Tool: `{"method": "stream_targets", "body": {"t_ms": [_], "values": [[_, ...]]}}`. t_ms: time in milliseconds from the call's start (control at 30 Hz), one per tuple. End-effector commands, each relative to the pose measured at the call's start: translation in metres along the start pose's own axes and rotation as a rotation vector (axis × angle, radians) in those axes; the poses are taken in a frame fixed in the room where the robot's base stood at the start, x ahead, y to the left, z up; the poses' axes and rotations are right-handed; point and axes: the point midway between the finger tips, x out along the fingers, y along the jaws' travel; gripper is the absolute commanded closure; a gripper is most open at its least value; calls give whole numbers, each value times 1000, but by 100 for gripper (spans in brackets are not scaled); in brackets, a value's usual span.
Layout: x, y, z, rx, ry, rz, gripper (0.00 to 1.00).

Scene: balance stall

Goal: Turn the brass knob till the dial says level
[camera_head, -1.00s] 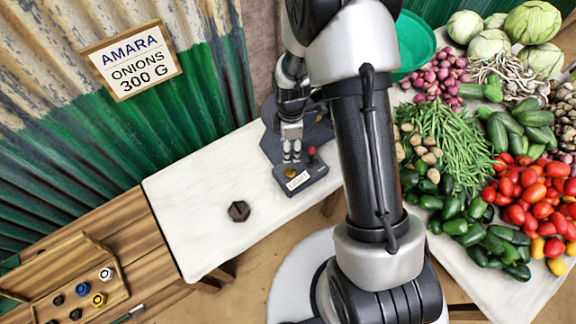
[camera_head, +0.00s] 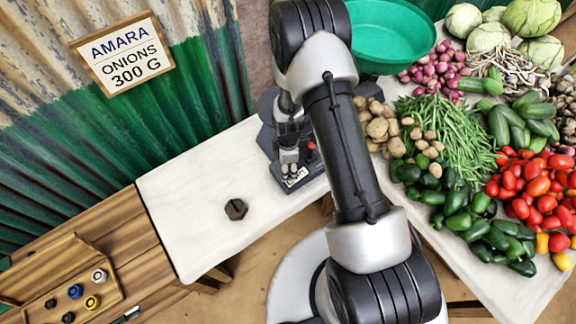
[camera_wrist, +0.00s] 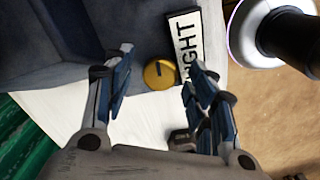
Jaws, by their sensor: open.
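The brass knob (camera_wrist: 160,74) shows in the wrist view as a round yellow disc with a dark mark, on the dark grey balance (camera_wrist: 50,35).
A red knob (camera_head: 311,145) is on the balance beside my gripper. A dark hexagonal weight (camera_head: 236,209) lies on the white table (camera_head: 190,190). A wooden tray (camera_head: 110,262) holds several small weights. A green basin (camera_head: 390,35) and vegetables are at the right. The table's left part is mostly clear.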

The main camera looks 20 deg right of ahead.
Motion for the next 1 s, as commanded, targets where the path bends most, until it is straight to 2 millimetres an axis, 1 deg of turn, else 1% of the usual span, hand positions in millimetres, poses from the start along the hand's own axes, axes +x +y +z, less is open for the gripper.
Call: {"method": "stream_targets", "body": {"t_ms": [167,833,1000], "values": [[0,0,0,0,0,0,49],[0,0,0,0,0,-1,93],[0,0,0,7,0,-1,94]]}}
